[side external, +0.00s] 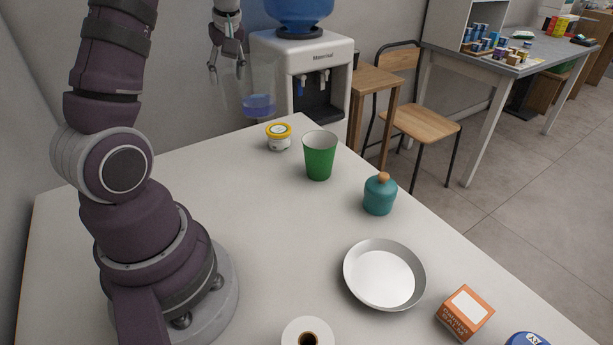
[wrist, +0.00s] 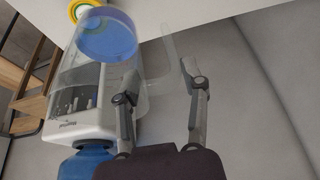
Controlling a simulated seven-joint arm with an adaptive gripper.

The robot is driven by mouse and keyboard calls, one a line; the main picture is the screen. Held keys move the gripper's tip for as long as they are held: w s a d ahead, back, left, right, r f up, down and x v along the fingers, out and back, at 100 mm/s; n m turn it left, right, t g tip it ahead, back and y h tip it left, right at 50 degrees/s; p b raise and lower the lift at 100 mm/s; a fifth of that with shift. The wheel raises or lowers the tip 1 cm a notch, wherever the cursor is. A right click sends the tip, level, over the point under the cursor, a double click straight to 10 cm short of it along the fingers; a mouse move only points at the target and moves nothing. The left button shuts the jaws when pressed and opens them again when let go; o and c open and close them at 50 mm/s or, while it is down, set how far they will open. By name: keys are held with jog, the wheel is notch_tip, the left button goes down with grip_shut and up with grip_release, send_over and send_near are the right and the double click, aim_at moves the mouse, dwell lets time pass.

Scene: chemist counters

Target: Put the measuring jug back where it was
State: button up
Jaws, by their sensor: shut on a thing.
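The measuring jug (side external: 258,104) is clear, with blue liquid in its bottom. In the side view it hangs in the air by the far end of the white table (side external: 230,200), in front of the water dispenser. My gripper (side external: 226,72) is just left of it, pointing down, and is shut on its handle side. In the wrist view the jug (wrist: 107,38) is at upper left, with its clear handle between the fingers of my gripper (wrist: 160,72). The exact finger contact is hard to see through the clear wall.
A yellow-lidded jar (side external: 279,138), a green cup (side external: 320,157), a teal lidded pot (side external: 380,195), a metal dish (side external: 385,278) and an orange box (side external: 465,312) stand along the table's right side. The water dispenser (side external: 305,60) stands beyond the far edge. The table's middle is clear.

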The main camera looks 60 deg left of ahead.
jog(key=s+d+r+n+g+h, duration=0.1)
jog(key=s+d+n+g+h, duration=0.2)
jog(key=n, duration=0.6)
jog(key=s+d+r+n+g+h, duration=0.1)
jog(key=s+d+r+n+h, duration=0.3)
jog(key=n, duration=0.6)
notch_tip(320, 180, down, 15)
jog(key=w+y, duration=0.1)
jog(key=y, duration=0.1)
jog(key=shift+d+f, duration=0.2)
jog(key=shift+d, duration=0.15)
jog(key=o, duration=1.2)
jog(key=shift+f, duration=0.1)
